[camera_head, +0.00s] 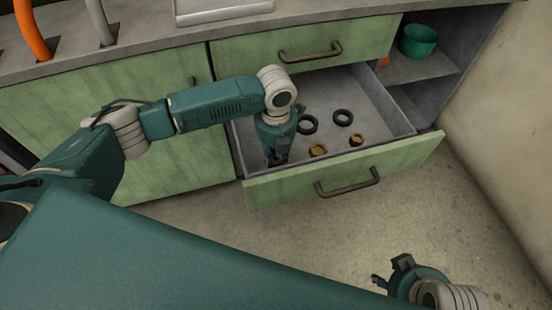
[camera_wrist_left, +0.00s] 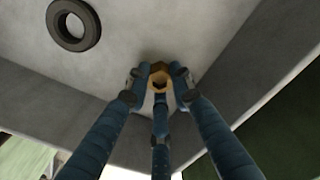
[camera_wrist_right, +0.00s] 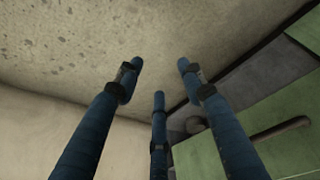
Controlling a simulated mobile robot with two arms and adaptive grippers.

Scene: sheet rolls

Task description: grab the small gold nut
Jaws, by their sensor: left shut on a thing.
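A gold nut (camera_wrist_left: 160,76) sits between the fingertips of my left gripper (camera_wrist_left: 160,80) in the left wrist view. The fingers touch it on both sides, close to the drawer floor. In the head view my left gripper (camera_head: 276,158) reaches down into the left front part of the open drawer and hides this nut. Two other gold nuts, one larger (camera_head: 318,150) and one smaller (camera_head: 356,139), lie to its right on the drawer floor. My right gripper (camera_wrist_right: 158,75) is open and empty, outside the drawer; it also shows at lower right in the head view (camera_head: 391,270).
The open drawer (camera_head: 405,155) has a green front with a dark handle (camera_head: 348,183). Black rings (camera_head: 343,118) lie inside, behind the nuts; one (camera_wrist_left: 74,24) is near my left gripper. A green bowl (camera_head: 418,40) stands on the shelf at right. The floor before the drawer is clear.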

